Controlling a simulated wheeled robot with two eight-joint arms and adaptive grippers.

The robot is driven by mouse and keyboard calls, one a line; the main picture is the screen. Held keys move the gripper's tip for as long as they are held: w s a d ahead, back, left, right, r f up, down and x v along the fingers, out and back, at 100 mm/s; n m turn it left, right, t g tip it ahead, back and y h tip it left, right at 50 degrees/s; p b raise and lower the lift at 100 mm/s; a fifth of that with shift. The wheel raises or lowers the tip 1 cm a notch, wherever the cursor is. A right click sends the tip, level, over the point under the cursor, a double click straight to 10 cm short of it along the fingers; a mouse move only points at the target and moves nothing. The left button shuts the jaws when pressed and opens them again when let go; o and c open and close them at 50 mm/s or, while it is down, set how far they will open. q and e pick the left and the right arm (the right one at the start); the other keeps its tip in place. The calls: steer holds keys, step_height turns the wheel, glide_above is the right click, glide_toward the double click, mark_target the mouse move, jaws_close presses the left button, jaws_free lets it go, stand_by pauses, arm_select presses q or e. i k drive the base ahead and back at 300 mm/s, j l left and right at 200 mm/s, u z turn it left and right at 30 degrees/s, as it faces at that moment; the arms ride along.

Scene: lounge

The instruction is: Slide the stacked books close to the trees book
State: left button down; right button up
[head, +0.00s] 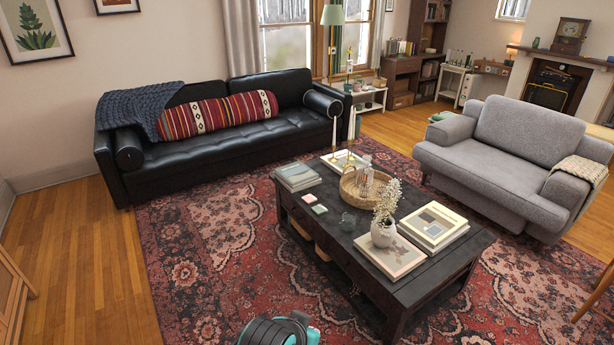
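A dark coffee table (335,222) stands on the rug. A stack of books (298,176) with a grey-green top cover lies at its far left end. Another stack of books (433,226) with a pale, gold-framed cover lies near its right end. A flat book (396,262) with a light cover lies beside that stack at the front edge, with a white vase (383,234) on or against its back part. I cannot tell which cover shows trees. Neither gripper can be made out.
A black sofa (220,130) stands behind and a grey armchair (510,150) at right. Open rug lies in front and left.

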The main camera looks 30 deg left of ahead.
mark_target(297, 177)
steer(key=i+j+z, duration=0.15)
steer(key=j, duration=0.15)
steer(key=i+j+z, duration=0.2)
steer(key=j, duration=0.15)
steer(key=i+j+z, duration=0.15)
steer(key=j, duration=0.2)
steer(key=j+z, duration=0.15)
steer(key=j, duration=0.2)
steer(key=i+j, duration=0.15)
steer(key=j, duration=0.35)
steer(key=i+j, duration=0.15)
steer(key=j, duration=0.3)
steer(key=i+j+z, duration=0.1)
steer(key=j, duration=0.4)
steer(key=i+j, duration=0.15)
steer(key=j, duration=0.35)
steer(key=i+j, duration=0.1)
steer(key=j, duration=0.4)
steer(key=i+j+z, duration=0.1)
steer(key=j, duration=0.35)
steer(key=i+j, duration=0.15)
steer(key=j, duration=0.35)
steer(key=i+j, duration=0.1)
steer(key=j, duration=0.4)
